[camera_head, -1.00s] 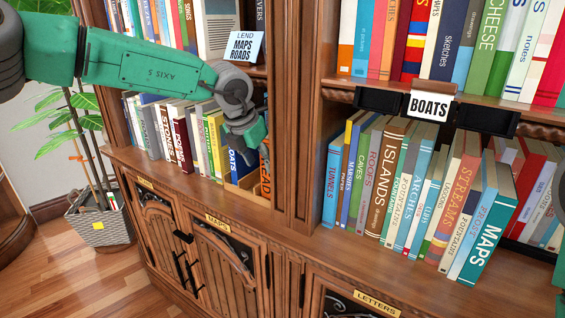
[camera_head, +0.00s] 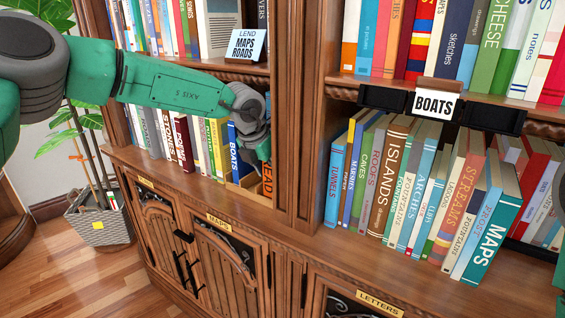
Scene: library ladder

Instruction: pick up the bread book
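The bread book (camera_head: 267,181) is an orange book at the right end of the left lower shelf, beside the wooden upright. Only the last letters on its spine show; its top is hidden by my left gripper. My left gripper (camera_head: 257,143) reaches in from the left, over the top of this book and close to the upright. Its fingertips are mostly hidden, so I cannot tell whether they touch the book or how far they are apart. The blue boats book (camera_head: 238,156) stands just left of it. My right gripper is not in view.
The wooden upright (camera_head: 299,120) stands directly right of the bread book. A shelf board with the maps and roads sign (camera_head: 246,46) lies above my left arm. More books fill the right shelf, including the maps book (camera_head: 492,238). The front ledge (camera_head: 310,243) is clear.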

